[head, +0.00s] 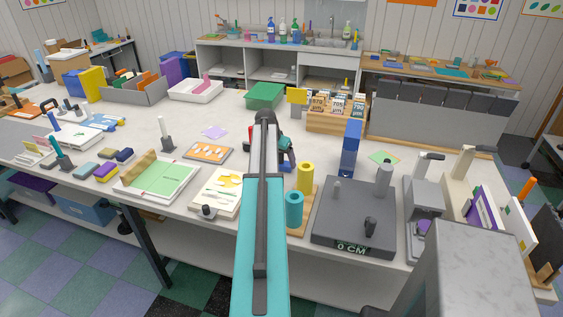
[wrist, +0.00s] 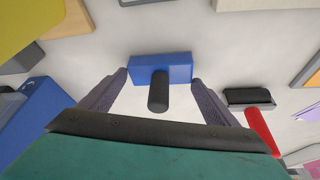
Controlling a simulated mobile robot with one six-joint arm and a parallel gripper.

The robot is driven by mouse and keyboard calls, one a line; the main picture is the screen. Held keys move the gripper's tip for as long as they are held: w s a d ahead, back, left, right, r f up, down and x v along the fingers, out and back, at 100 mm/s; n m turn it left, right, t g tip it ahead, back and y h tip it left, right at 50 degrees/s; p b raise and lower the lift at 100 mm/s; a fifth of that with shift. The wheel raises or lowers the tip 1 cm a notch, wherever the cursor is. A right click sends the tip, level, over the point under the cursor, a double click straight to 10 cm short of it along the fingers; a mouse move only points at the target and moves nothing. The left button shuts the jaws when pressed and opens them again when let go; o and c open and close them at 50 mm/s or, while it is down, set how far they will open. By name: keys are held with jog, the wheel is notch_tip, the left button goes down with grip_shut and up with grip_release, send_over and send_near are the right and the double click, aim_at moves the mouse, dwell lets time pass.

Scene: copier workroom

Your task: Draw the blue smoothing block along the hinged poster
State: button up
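The blue smoothing block (wrist: 178,68) with its dark upright handle (wrist: 158,92) lies on the pale worktop in the wrist view. My gripper (wrist: 158,77) is open above it, one finger on each side of the handle with clear gaps. The block sits between the fingertips, not clamped. In the head view my arm covers most of this spot; a bit of blue (head: 287,160) shows beside it. A sheet with a green print (head: 160,178) and a tan roll along one edge lies to the left; I cannot tell whether it is the hinged poster.
A red-handled tool (wrist: 262,132) lies right of the block in the wrist view. A tall blue block (head: 350,150), yellow and teal cylinders (head: 294,208) and a grey scale (head: 340,228) stand right of my arm. An orange-patterned board (head: 208,153) lies left.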

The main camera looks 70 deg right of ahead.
jog(key=shift+c, duration=0.7)
jog(key=shift+r+p, duration=1.3)
jog(key=shift+r, duration=1.75)
jog(key=shift+o, duration=1.3)
jog(key=shift+c, duration=1.3)
jog(key=shift+a, duration=0.15)
